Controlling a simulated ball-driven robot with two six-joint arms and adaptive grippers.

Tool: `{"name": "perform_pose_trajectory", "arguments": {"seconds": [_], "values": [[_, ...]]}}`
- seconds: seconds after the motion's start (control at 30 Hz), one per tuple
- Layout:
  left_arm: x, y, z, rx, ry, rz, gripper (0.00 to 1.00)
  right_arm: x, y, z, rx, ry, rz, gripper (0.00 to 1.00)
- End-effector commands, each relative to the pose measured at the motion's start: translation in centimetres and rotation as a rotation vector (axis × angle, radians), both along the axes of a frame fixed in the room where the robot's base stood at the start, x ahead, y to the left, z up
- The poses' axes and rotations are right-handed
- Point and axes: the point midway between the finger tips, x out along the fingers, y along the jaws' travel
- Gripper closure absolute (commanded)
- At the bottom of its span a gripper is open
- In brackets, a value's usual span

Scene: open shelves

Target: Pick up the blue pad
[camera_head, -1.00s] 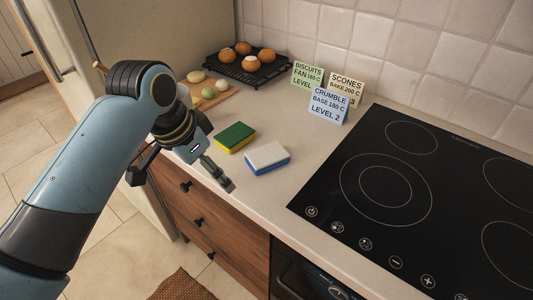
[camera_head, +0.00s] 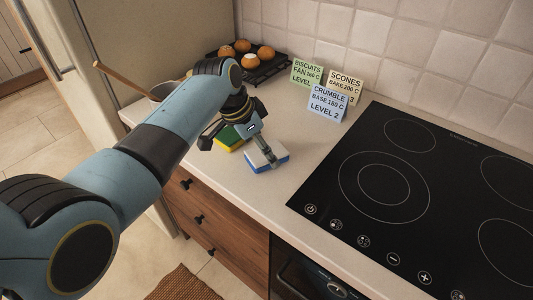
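The blue pad (camera_head: 278,163) lies on the pale counter, a block with a white top and a blue lower side. A green and yellow pad (camera_head: 228,137) lies just left of it, partly covered by my gripper. My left gripper (camera_head: 240,151) reaches over the two pads with its fingers spread apart. One finger is in front of the blue pad and hides part of its top; the other is at the left of the green pad. I cannot tell whether any finger touches a pad. Nothing is seen held. My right gripper is not in view.
Three recipe cards, including a blue one (camera_head: 327,103), stand behind the pads. A black rack (camera_head: 268,69) with several buns is at the back. A black hob (camera_head: 415,200) is on the right. A pot with a wooden spoon (camera_head: 120,80) stands behind my arm. The counter right of the blue pad is clear.

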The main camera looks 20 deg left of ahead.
Motion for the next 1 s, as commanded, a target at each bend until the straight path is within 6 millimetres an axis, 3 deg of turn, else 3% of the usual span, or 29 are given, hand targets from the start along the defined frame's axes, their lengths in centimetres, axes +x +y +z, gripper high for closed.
{"name": "perform_pose_trajectory", "arguments": {"seconds": [0.2, 1.0], "values": [[0.6, -0.6, -2.0, 0.0, 0.0, 0.001, 0.11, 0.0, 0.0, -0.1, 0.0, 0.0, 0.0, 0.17], [0.7, -0.6, -2.6, 0.0, -0.002, 0.002, 0.11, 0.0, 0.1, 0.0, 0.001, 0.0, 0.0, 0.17]]}}
